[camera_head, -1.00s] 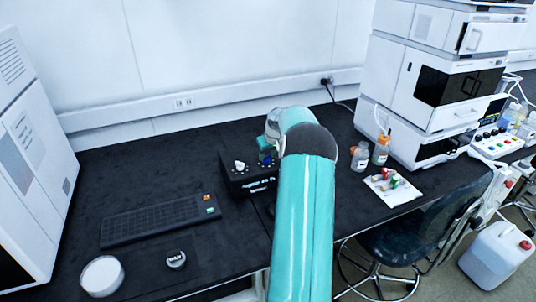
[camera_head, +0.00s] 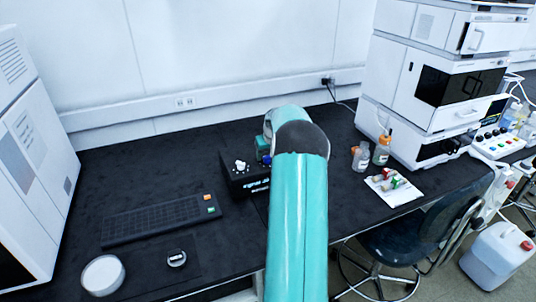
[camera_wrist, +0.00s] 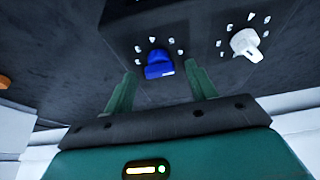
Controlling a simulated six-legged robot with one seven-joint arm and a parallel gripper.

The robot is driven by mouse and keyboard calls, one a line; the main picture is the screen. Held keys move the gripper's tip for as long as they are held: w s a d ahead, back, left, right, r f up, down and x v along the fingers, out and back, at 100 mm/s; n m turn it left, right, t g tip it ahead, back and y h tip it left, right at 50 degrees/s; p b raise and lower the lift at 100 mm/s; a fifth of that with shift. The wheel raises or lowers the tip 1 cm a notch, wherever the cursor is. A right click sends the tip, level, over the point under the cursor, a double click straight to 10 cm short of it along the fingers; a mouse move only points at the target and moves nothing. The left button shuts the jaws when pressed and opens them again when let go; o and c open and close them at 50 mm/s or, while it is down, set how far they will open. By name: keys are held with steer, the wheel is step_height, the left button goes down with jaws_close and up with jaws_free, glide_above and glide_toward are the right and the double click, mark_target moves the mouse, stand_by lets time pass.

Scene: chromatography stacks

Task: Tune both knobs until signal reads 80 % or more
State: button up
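A black box (camera_head: 238,185) with a lit display on its front stands on the dark bench, just left of my arm. It carries a white knob (camera_head: 240,166) and a blue knob (camera_head: 266,160). The display text is too blurred to read. In the wrist view the blue knob (camera_wrist: 158,65) lies just beyond and between the fingertips of my open gripper (camera_wrist: 161,82), apparently not clasped. The white knob (camera_wrist: 246,44) is to the right, outside the fingers. Marks ring both knobs. In the head view my arm hides part of the box's right side.
A black keyboard-like panel (camera_head: 160,219) lies left of the box. A white round dish (camera_head: 103,275) and a small round item (camera_head: 176,258) are in front. Bottles (camera_head: 381,151) and a white tray (camera_head: 400,194) stand right, beside a tall instrument stack (camera_head: 420,92).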

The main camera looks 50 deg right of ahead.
steer(key=shift+r, duration=0.1)
steer(key=v, duration=1.3)
steer(key=shift+r, duration=0.3)
steer(key=shift+a, duration=0.1)
steer(key=a+r+n, duration=0.1)
steer(key=a+r, duration=0.3)
steer(key=a, duration=0.7)
steer(key=w+a+r+n, duration=0.1)
steer(key=a+r, duration=0.2)
steer(key=a, duration=0.8)
steer(key=a+r+n, duration=0.1)
steer(key=a+r, duration=0.3)
steer(key=a, duration=0.6)
steer(key=s+a+f+n+y, duration=0.1)
steer(key=s+a+f, duration=0.1)
steer(key=s+a, duration=0.7)
steer(key=s+a+f+n+t+y, duration=0.1)
steer(key=s+a+f+n, duration=0.1)
steer(key=s+a, duration=0.7)
steer(key=a, duration=0.5)
steer(key=shift+t, duration=0.3)
